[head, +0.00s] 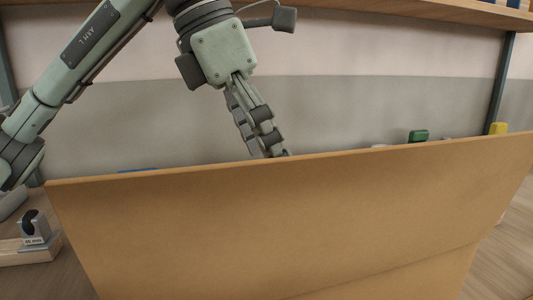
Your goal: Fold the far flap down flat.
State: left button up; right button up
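A large brown cardboard flap (270,215) stands raised and fills the lower middle of the head view. Its top edge slopes up to the right, and a crease shows at its lower right with more cardboard (420,280) below. I cannot tell from this view alone whether it is the far flap. The rest of the box is hidden or out of frame. My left gripper (272,154) points down behind the flap's top edge, near its middle. Its fingers lie close together and look shut; their very tips are hidden. I cannot tell whether they touch the flap. My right gripper is not in view.
A small grey and black tool (34,228) sits on a wooden block at the left. Beyond the flap, a blue thing (138,170), a green thing (418,136) and a yellow thing (498,128) show partly. A wooden shelf (400,12) runs along the top.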

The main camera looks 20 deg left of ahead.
pick_arm(q)
jog(key=shift+s+f, duration=0.1)
jog(key=shift+f, duration=0.05)
grip_shut()
jog(key=c, duration=2)
grip_release()
jog(key=shift+o, duration=1.6)
grip_release()
jog(key=shift+r, duration=0.25)
jog(key=v, duration=1.1)
jog(key=shift+a+r, duration=0.25)
jog(key=shift+r, duration=0.15)
